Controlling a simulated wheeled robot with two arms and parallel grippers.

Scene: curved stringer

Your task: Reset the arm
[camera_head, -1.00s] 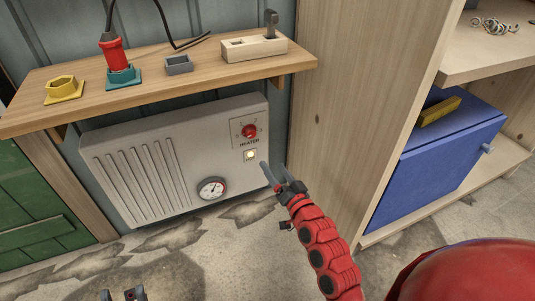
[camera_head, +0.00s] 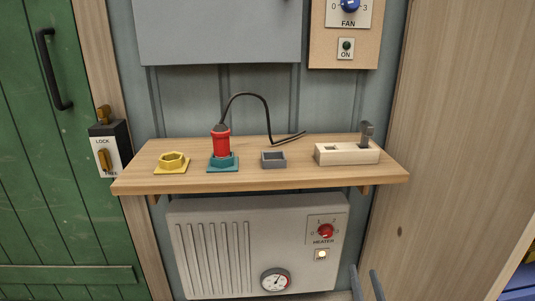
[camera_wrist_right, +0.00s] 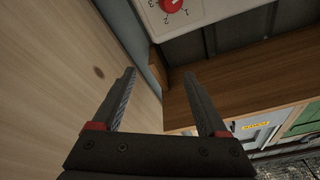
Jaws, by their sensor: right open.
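My right gripper (camera_head: 366,272) shows only by its two fingertips at the bottom edge of the head view, in front of the wall just right of the heater (camera_head: 210,245). In the right wrist view the gripper (camera_wrist_right: 160,74) is open, with its two fingers apart and nothing between them. The rest of the right arm is outside the head view. The heater has a red knob (camera_head: 325,231), a lit lamp (camera_head: 321,254) and a round gauge (camera_head: 275,280). The red knob also shows in the wrist view (camera_wrist_right: 172,5). My left gripper is not in view.
A wooden shelf (camera_head: 290,180) juts out above the heater, holding a yellow nut-shaped piece (camera_head: 172,162), a red plug (camera_head: 221,144), a grey box (camera_head: 273,159) and a lever block (camera_head: 345,154). A tall wooden panel (camera_head: 455,130) stands right, a green door (camera_head: 60,180) left.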

